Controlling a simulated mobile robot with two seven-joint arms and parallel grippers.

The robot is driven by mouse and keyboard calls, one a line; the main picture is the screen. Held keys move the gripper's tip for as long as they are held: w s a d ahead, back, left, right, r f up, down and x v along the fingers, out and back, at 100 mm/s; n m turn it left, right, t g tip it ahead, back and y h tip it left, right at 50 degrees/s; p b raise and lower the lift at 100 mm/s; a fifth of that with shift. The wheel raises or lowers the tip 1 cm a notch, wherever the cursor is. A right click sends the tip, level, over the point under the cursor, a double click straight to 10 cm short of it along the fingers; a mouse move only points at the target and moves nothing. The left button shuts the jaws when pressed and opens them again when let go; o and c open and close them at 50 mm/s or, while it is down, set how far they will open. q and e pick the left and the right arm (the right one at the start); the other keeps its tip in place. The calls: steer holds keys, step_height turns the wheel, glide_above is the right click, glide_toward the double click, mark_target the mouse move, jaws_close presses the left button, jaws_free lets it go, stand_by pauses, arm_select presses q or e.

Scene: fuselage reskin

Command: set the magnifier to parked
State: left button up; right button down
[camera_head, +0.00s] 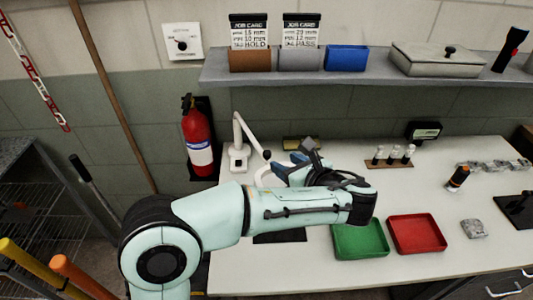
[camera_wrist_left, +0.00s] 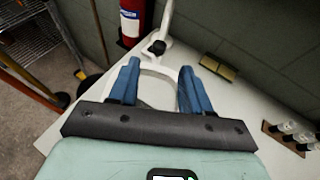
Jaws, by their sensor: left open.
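The magnifier (camera_head: 238,150) is a white jointed arm on a small base at the back left of the bench. It has a dark knob and a pale ring head. My left gripper (camera_head: 285,167) is over the ring and hides much of it in the head view. In the left wrist view, the magnifier's arm (camera_wrist_left: 166,22) comes down from the top to the knob, and the ring lies between the two blue fingers of my left gripper (camera_wrist_left: 159,70). The fingers are apart; I cannot tell whether they touch the ring. My right gripper is out of view.
A green tray (camera_head: 360,254) and a red tray (camera_head: 417,251) lie right of my left arm. A small rack of vials (camera_head: 389,165) stands behind them. A shelf (camera_head: 370,86) overhangs the bench's back. A fire extinguisher (camera_head: 198,155) hangs on the wall left of the magnifier.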

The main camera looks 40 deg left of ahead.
mark_target(268, 153)
arm_select(q)
steer(key=x, duration=1)
steer(key=shift+w+a+f+b, duration=0.1)
steer(key=shift+a+b, duration=0.1)
steer(key=shift+b, duration=0.2)
jaws_close()
